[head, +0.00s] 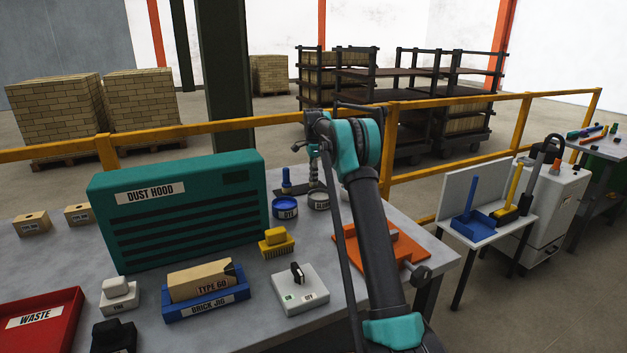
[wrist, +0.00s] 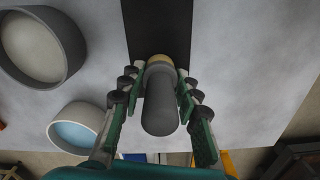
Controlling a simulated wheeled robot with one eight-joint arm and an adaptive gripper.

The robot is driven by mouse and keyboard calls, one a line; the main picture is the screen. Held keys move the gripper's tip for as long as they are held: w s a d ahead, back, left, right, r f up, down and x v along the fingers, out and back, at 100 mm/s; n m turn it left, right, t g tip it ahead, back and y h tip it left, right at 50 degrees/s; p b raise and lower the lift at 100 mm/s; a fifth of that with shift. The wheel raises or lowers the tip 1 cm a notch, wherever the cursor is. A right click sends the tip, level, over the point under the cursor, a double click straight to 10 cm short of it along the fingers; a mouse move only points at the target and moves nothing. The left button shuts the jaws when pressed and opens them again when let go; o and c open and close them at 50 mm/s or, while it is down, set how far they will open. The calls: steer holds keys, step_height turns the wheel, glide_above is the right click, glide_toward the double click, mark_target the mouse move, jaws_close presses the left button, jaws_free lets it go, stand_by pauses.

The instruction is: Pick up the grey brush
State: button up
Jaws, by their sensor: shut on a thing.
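The grey brush shows in the wrist view as a rounded grey handle (wrist: 160,108) with a brass-coloured band at its far end. My gripper (wrist: 160,98) is shut on this handle, one finger on each side. In the head view my gripper (head: 314,160) points down at the back of the table, and the brush between its fingers is mostly hidden. A dark stand (wrist: 158,25) lies beyond the brush; I cannot tell whether the brush still touches it. A blue-handled brush (head: 286,178) stands upright on the left.
A blue pot (head: 285,209) and a grey pot (head: 318,202) stand close in front of my gripper. The green dust hood (head: 180,230) stands to the left. A yellow brush (head: 276,246), a switch box (head: 301,298) and an orange fixture (head: 400,245) are nearer. A yellow rail (head: 250,122) runs behind the table.

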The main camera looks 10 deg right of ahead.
steer(key=shift+r, duration=0.1)
step_height(320, 180, up, 10)
steer(key=shift+f, duration=0.1)
stand_by(0.5)
steer(key=shift+s, duration=0.1)
stand_by(0.6)
